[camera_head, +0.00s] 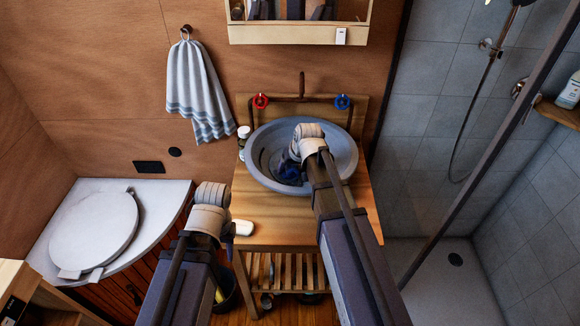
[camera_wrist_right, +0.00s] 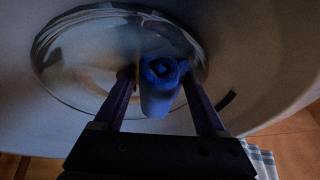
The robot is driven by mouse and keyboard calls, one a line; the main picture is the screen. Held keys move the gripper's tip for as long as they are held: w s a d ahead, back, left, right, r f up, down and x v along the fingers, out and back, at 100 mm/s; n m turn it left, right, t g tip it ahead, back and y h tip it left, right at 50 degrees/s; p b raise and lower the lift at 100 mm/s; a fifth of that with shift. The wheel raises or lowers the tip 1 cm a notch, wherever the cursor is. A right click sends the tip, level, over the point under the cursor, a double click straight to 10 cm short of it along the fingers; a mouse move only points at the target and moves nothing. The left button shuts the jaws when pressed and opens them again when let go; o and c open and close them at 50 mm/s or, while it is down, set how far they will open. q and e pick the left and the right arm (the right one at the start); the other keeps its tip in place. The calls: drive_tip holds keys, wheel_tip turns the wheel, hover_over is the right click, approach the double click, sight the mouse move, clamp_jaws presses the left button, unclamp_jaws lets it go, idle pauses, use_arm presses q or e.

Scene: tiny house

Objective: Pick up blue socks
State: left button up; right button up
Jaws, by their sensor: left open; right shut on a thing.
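The blue socks (camera_wrist_right: 160,90), a rolled bundle, sit between the two fingers of my right gripper (camera_wrist_right: 158,78) in the right wrist view. The gripper is shut on them. In the head view the blue socks (camera_head: 290,172) are a dark blue patch inside the grey round basin (camera_head: 345,155), partly hidden by my right wrist. My right gripper itself is mostly hidden there. It cannot be told whether the socks touch the basin. My left gripper (camera_head: 228,236) is open beside the left front of the wooden washstand, with its fingers largely hidden by the wrist.
The washstand (camera_head: 270,232) bears the basin, a white soap-like item (camera_head: 243,228) and a small bottle (camera_head: 243,132). A tap with red and blue handles stands behind the basin. A striped towel (camera_head: 200,95) hangs on the wall. A white toilet lid (camera_head: 98,230) is left; the shower is right.

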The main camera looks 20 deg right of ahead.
wheel_tip(320, 180, up, 10)
drive_tip(key=p, duration=1)
